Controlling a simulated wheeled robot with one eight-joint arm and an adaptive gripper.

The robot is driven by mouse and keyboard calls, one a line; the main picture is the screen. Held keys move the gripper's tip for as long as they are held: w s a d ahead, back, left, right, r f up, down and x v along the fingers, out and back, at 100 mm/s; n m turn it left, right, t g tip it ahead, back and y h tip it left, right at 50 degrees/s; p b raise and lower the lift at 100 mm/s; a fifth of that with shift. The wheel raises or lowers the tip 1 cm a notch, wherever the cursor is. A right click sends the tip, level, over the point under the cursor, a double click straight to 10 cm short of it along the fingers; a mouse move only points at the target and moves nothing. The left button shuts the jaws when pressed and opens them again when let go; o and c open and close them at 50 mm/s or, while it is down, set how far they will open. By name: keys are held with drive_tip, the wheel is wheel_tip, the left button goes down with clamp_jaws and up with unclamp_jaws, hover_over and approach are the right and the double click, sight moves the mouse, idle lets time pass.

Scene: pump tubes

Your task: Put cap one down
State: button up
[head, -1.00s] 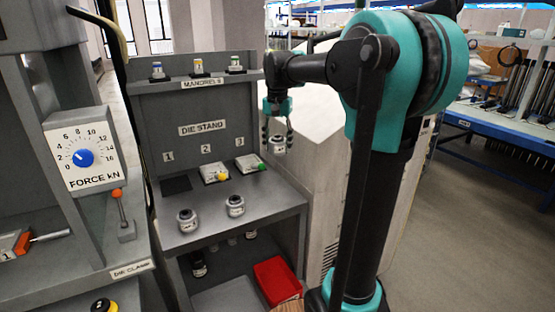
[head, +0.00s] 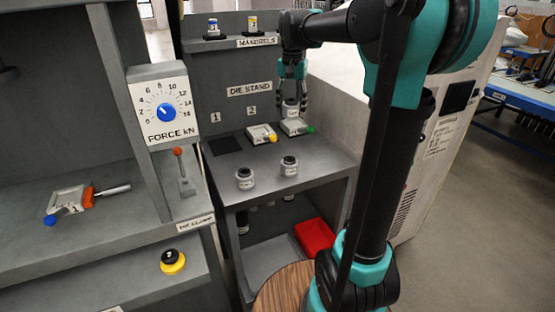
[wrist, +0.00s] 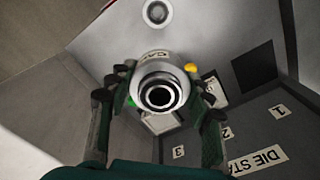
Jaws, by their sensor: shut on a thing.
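A grey-white cap (head: 291,109) with a dark top hangs in my gripper (head: 291,90), in front of the die stand's back panel. In the head view it overlaps the area just above the die with the green knob (head: 298,127). In the wrist view the held cap (wrist: 160,92) sits between the fingers, which are shut around it; its label is only partly legible. Two similar caps stand upright on the stand's grey top, a left one (head: 245,179) and a right one (head: 289,166). One cap (wrist: 156,12) also shows beyond the held cap in the wrist view.
The die with the yellow knob (head: 261,134) lies at place 2; place 1 has an empty dark square (head: 225,146). A red bin (head: 315,236) is on the lower shelf. The press with its force dial (head: 163,105) stands at left. Stand top right of the caps is clear.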

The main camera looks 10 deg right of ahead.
wheel_tip(320, 180, down, 18)
drive_tip(key=shift+f, duration=0.1)
idle(0.4)
drive_tip(key=shift+f, duration=0.1)
drive_tip(key=o, duration=1.4)
